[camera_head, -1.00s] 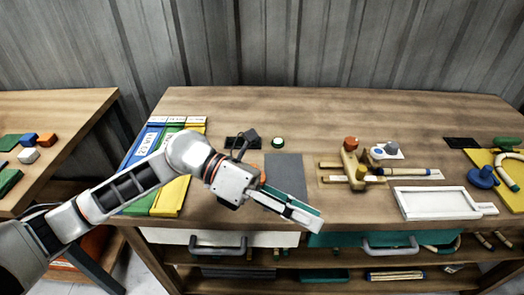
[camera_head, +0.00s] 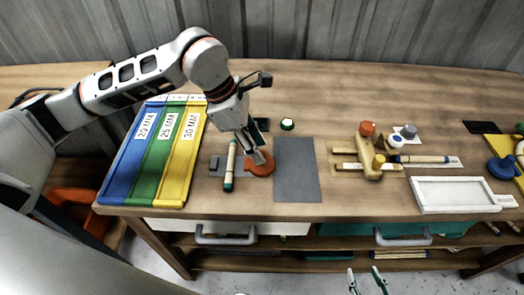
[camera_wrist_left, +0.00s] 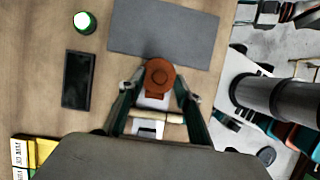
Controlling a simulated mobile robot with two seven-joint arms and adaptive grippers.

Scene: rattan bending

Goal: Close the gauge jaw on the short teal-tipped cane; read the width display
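The short teal-tipped cane (camera_head: 230,168) lies on the table beside the gauge's orange round jaw piece (camera_head: 260,165) and next to a grey block (camera_head: 214,166). My left gripper (camera_head: 257,155) is over the orange piece. In the left wrist view its open fingers (camera_wrist_left: 160,84) stand either side of the orange piece (camera_wrist_left: 160,73), with the cane (camera_wrist_left: 158,116) crossing below; I cannot tell whether they touch. The dark display panel (camera_wrist_left: 77,80) shows no readable figure. My right gripper (camera_head: 364,277) is open and empty at the bottom edge of the head view.
Blue, green and yellow trays (camera_head: 185,160) marked 20, 25 and 30 MM stand at left. A grey mat (camera_head: 297,170) lies right of the gauge. A green-ringed button (camera_head: 287,124) is behind it. A wooden fixture (camera_head: 370,160) and white tray (camera_head: 455,194) are further right.

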